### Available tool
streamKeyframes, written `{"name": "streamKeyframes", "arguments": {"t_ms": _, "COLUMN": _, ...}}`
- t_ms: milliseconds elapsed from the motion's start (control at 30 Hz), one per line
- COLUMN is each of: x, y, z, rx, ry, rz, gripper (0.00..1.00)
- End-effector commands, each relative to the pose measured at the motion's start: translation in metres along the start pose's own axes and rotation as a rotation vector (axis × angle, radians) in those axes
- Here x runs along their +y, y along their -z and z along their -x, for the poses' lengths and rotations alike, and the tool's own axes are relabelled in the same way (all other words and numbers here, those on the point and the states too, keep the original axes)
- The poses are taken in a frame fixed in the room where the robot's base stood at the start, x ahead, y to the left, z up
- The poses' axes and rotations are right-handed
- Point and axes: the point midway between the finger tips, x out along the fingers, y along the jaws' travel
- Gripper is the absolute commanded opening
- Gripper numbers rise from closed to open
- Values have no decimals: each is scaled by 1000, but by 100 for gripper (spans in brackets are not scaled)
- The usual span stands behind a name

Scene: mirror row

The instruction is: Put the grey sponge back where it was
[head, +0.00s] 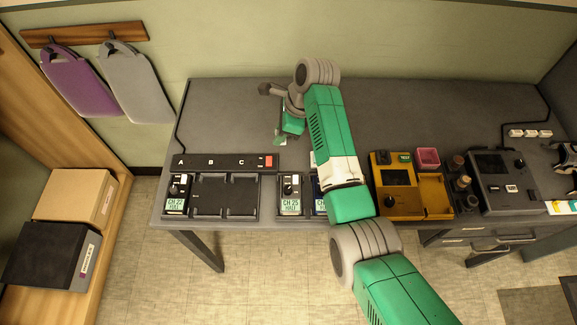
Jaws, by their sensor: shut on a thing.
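My gripper (281,136) hangs over the grey bench (230,103), behind the black strip marked A, B, C. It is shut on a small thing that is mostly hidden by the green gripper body. Only a small dark patch shows at the fingertips, and it looks to be the grey sponge, but its outline is too small to make out. No other grey sponge can be picked out on the bench. I cannot tell whether the held thing touches the bench top.
A black lettered strip (215,163) lies in front of the gripper, with a rack (240,215) and radio units (177,195) before it. The back left of the bench is clear.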

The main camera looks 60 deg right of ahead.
Motion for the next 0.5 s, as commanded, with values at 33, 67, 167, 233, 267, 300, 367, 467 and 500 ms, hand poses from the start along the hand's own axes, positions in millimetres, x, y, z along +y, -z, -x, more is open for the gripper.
{"name": "streamKeyframes", "arguments": {"t_ms": 33, "x": -3, "y": 15, "z": 3, "rx": -3, "ry": 2, "rz": 1, "gripper": 1}}
{"name": "streamKeyframes", "arguments": {"t_ms": 67, "x": -4, "y": 21, "z": 6, "rx": -4, "ry": 2, "rz": 3, "gripper": 1}}
{"name": "streamKeyframes", "arguments": {"t_ms": 167, "x": -5, "y": 32, "z": 12, "rx": -6, "ry": -1, "rz": 10, "gripper": 1}}
{"name": "streamKeyframes", "arguments": {"t_ms": 233, "x": -6, "y": 34, "z": 14, "rx": -7, "ry": -1, "rz": 11, "gripper": 1}}
{"name": "streamKeyframes", "arguments": {"t_ms": 267, "x": -6, "y": 34, "z": 14, "rx": -7, "ry": -2, "rz": 11, "gripper": 1}}
{"name": "streamKeyframes", "arguments": {"t_ms": 300, "x": -5, "y": 34, "z": 11, "rx": -7, "ry": -2, "rz": 11, "gripper": 1}}
{"name": "streamKeyframes", "arguments": {"t_ms": 367, "x": -5, "y": 38, "z": 1, "rx": -6, "ry": -3, "rz": 10, "gripper": 1}}
{"name": "streamKeyframes", "arguments": {"t_ms": 467, "x": -5, "y": 48, "z": -21, "rx": -7, "ry": -4, "rz": 10, "gripper": 1}}
{"name": "streamKeyframes", "arguments": {"t_ms": 500, "x": -5, "y": 51, "z": -28, "rx": -6, "ry": -4, "rz": 10, "gripper": 1}}
